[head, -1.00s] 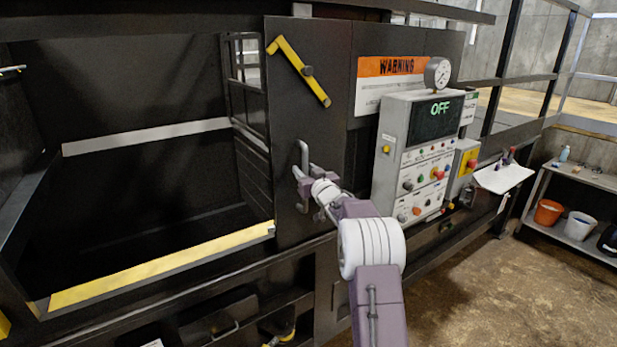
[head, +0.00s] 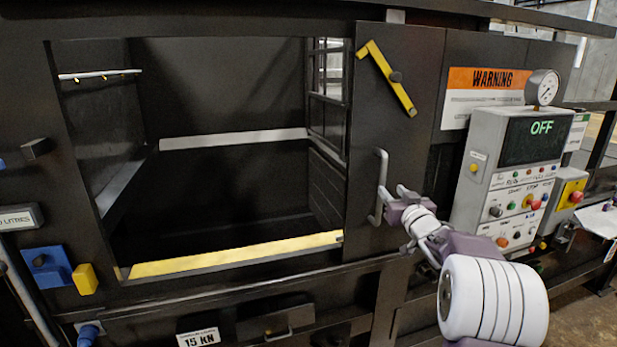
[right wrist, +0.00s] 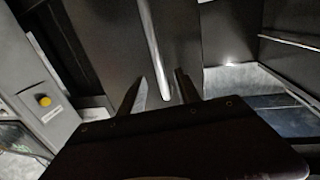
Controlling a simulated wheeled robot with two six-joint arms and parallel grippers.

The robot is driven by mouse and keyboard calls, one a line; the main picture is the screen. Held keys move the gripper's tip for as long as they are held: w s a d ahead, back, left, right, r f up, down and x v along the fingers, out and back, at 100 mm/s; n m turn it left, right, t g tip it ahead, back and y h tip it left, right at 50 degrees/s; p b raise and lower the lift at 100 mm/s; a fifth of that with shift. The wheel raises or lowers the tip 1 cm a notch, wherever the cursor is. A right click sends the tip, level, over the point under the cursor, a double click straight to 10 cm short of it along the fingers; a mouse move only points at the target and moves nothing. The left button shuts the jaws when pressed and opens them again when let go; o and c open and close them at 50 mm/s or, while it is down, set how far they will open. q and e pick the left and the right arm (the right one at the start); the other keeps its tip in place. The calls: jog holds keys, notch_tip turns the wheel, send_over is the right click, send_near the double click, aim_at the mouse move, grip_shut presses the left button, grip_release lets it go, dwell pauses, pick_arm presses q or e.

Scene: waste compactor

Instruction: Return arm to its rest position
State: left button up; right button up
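My right gripper (head: 394,192) is by the grey vertical handle (head: 379,178) on the dark sliding door (head: 362,215) of the compactor. Its two fingers are apart and appear empty. In the right wrist view the fingertips (right wrist: 158,88) stand apart, with the handle bar (right wrist: 152,42) showing just beyond and between them. I cannot tell whether a finger touches the bar. The door stands to the right of the open chamber, whose yellow front sill (head: 235,254) is clear. My left gripper is not in view.
A yellow bar latch (head: 388,78) is on the door above. A blue bracket (head: 46,271) juts out at lower left.

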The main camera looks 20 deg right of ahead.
jog(key=w+a+f+n+y+b, duration=0.1)
jog(key=a+f+y+b, duration=0.15)
jog(key=a, duration=0.45)
jog(key=w+a+f+n+y+b, duration=0.1)
jog(key=a+f+b, duration=0.15)
jog(key=a, duration=0.35)
jog(key=s+a+f+g+b, duration=0.1)
jog(key=s+a+f+g, duration=0.15)
jog(key=f, duration=0.35)
jog(key=s+a+f+m+g+b, duration=0.1)
jog(key=s+a+f+b, duration=0.1)
jog(key=s+a+f, duration=0.3)
jog(key=s+a+f+g+b, duration=0.1)
jog(key=a+f+g, duration=0.15)
jog(key=f, duration=0.45)
jog(key=s+f+g, duration=0.3)
jog(key=s+f, duration=0.2)
jog(key=s, duration=0.3)
jog(key=s+a+f+g, duration=0.1)
jog(key=s+f+g, duration=0.3)
jog(key=s, duration=0.5)
jog(key=s+f+g, duration=0.3)
jog(key=s+f, duration=0.5)
jog(key=s, duration=0.1)
jog(key=shift+a+n+g, duration=0.3)
